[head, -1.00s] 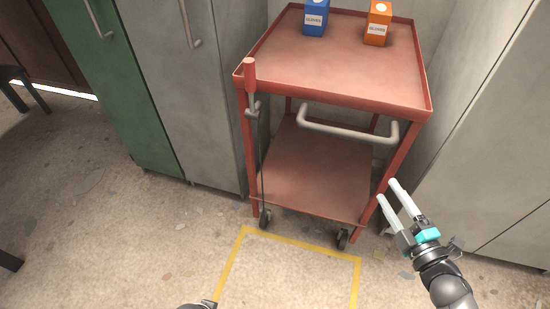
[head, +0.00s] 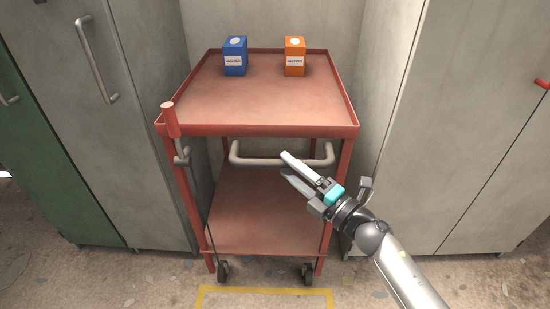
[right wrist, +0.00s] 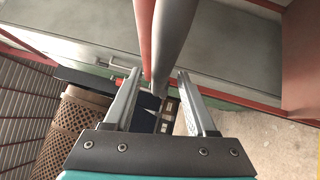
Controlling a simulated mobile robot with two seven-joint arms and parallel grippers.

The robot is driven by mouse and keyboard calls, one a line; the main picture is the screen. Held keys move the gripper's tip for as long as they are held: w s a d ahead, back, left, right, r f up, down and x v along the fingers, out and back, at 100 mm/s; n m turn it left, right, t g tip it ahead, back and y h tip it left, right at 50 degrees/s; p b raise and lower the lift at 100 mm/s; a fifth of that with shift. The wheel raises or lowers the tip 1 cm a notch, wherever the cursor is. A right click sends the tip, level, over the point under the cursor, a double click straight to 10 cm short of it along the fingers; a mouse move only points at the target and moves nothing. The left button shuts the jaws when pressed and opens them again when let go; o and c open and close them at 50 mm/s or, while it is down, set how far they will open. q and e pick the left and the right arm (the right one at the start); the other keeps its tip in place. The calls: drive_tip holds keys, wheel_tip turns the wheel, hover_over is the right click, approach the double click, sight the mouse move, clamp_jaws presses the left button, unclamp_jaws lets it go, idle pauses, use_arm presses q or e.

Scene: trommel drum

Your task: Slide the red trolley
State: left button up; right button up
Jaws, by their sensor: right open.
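The red trolley (head: 255,128) stands in a gap between grey cabinets in the head view, with an upper tray and a lower shelf (head: 262,220). Its grey handle (head: 250,160) runs across the front below the upper tray. My right gripper (head: 286,164) is open, with its fingertips over the middle of the handle in the head view. In the right wrist view a grey bar (right wrist: 174,45), seemingly the handle, runs between the open fingers (right wrist: 157,82). I cannot tell whether they touch it. My left gripper is not in view.
A blue box (head: 235,60) and an orange box (head: 295,60) stand on the upper tray. A red-topped lever (head: 170,120) is at the trolley's front left corner. Yellow floor tape (head: 265,292) lies in front. Cabinets (head: 465,130) stand close on both sides.

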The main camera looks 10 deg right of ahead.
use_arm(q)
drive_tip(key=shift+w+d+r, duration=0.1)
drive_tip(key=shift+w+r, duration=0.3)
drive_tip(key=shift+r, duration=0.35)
use_arm(e)
drive_tip(key=shift+x, duration=2.55)
drive_tip(key=c, duration=0.6)
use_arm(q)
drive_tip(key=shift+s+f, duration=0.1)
use_arm(e)
clamp_jaws()
